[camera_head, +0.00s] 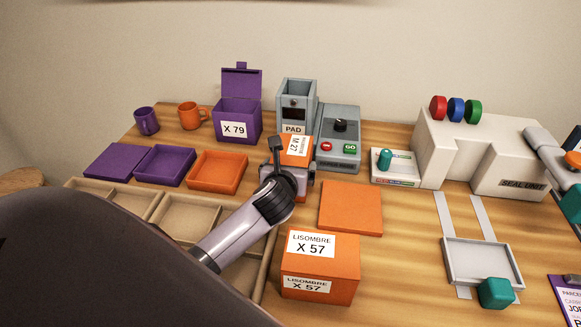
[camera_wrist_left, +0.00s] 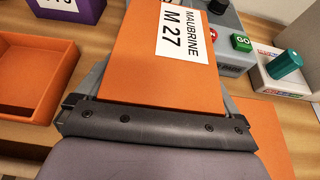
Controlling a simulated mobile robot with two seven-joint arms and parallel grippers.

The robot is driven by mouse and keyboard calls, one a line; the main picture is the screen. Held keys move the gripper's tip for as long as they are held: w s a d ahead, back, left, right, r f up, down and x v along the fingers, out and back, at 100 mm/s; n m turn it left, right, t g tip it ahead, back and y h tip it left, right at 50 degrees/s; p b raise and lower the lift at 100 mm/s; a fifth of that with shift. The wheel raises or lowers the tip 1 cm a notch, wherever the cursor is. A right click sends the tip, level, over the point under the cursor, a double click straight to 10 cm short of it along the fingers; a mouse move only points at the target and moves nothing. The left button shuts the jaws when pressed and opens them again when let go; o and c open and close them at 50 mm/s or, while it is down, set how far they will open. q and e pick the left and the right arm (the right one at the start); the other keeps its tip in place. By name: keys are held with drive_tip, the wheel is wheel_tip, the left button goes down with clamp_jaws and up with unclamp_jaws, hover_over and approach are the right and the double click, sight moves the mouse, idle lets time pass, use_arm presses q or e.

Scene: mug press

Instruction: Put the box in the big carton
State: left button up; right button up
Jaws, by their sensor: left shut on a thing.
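An orange box (camera_head: 297,146) with a white label reading MAUBRINE M 27 stands in front of the grey PAD machine. My left gripper (camera_head: 290,172) is shut on this box; its fingers lie on either side of it. The box fills the middle of the left wrist view (camera_wrist_left: 135,65), its labelled face in sight. Its lower part is hidden by the gripper. A beige carton (camera_head: 139,198) with several compartments lies at the left, partly covered by my arm; I cannot tell whether it is the big carton.
An orange box labelled LISOMBRE X 57 (camera_head: 338,262) and a flat orange piece (camera_head: 350,208) lie close to my left arm. Purple and orange trays (camera_head: 217,186), two mugs, and an open purple box (camera_head: 238,108) stand left. The white seal unit (camera_head: 470,150) stands right.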

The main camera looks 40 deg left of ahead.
use_arm(q)
drive_tip(key=o, duration=0.9)
drive_tip(key=shift+f, duration=0.15)
